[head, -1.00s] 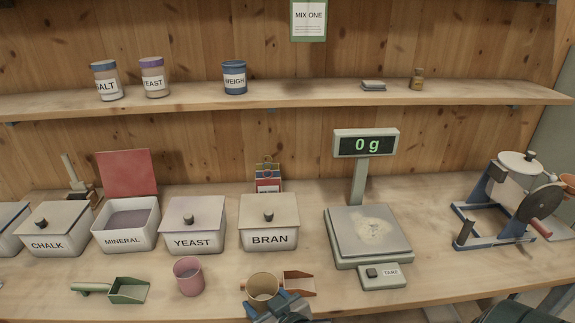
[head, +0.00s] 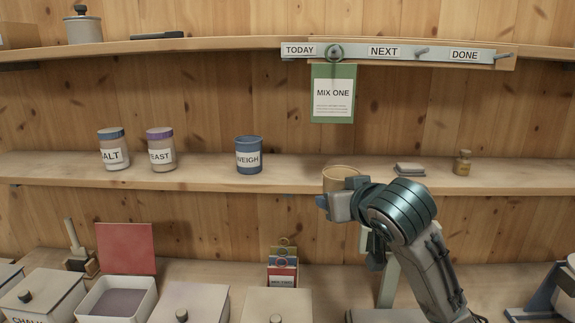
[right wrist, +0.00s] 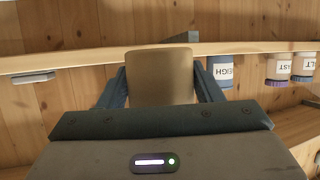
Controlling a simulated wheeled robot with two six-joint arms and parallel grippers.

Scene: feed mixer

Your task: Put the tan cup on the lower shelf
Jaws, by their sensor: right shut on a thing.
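The tan cup (head: 341,172) is at the lower shelf (head: 210,180), between the blue WEIGH cup and the grey stacked pads. My left gripper is not in view.
On the lower shelf stand the SALT jar (head: 113,149), the YEAST jar (head: 161,149), the WEIGH cup (head: 249,155), the grey pads (head: 409,169) and a small bottle (head: 462,163). An upper shelf with a label rail (head: 398,52) hangs above. Lidded bins (head: 190,303) stand on the bench below.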

